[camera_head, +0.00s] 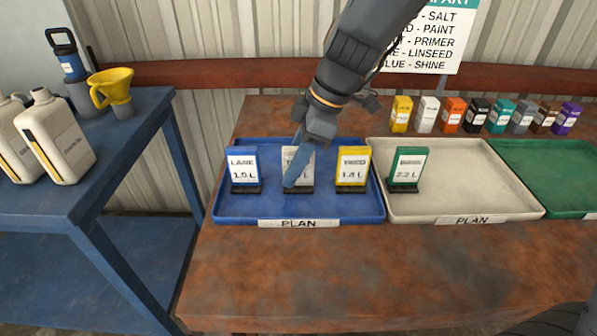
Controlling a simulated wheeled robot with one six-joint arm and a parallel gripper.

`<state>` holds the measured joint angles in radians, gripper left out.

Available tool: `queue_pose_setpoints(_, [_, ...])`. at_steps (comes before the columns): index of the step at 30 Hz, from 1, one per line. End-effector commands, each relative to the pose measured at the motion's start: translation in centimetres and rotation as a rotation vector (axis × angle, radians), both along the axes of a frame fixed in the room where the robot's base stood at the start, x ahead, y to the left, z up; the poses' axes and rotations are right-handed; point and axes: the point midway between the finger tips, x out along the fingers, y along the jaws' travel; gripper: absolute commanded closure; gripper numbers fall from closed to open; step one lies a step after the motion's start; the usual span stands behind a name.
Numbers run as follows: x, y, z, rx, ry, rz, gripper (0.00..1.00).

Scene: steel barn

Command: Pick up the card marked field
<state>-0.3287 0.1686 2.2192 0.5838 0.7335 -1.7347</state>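Four small cards stand upright in dark bases. In the blue tray (330,214) are a blue card (243,166) reading LANE 1.0 L, a whitish card (306,172) and a yellow card (353,165) that seems to read YARD 1.8 L. A green card (408,168), 2.2 L, stands in the beige tray (465,190); its word is too small to read. My gripper (293,172) reaches down at the whitish card. One finger crosses its front and hides most of its word, so I cannot read field anywhere. Whether the fingers touch the card is unclear.
A green tray (560,172) lies at the right. Several coloured paint containers (476,116) line the table's back, below a wall sign (436,40). A blue bench (130,120) with white jugs (56,138) and a yellow funnel (113,86) stands left. The rusty table's front is clear.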

Motion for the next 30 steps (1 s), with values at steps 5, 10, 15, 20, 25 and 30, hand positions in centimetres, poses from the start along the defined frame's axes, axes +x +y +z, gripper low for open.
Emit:
queue_pose_setpoints(5, [0.0, 0.3, -0.8, -0.001, -0.001, 0.0, 0.66])
queue_pose_setpoints(10, [0.0, 0.3, -0.8, -0.001, -0.002, -0.001, 0.66])
queue_pose_setpoints(15, [0.0, 0.3, -0.8, -0.001, -0.002, -0.001, 0.94])
queue_pose_setpoints(20, [0.0, 0.3, -0.7, -0.001, -0.002, -0.001, 1.0])
queue_pose_setpoints(25, [0.0, 0.3, -0.6, -0.001, -0.002, -0.001, 1.0])
queue_pose_setpoints(30, [0.1, 0.3, 1.0, 0.002, -0.006, 0.0, 1.0])
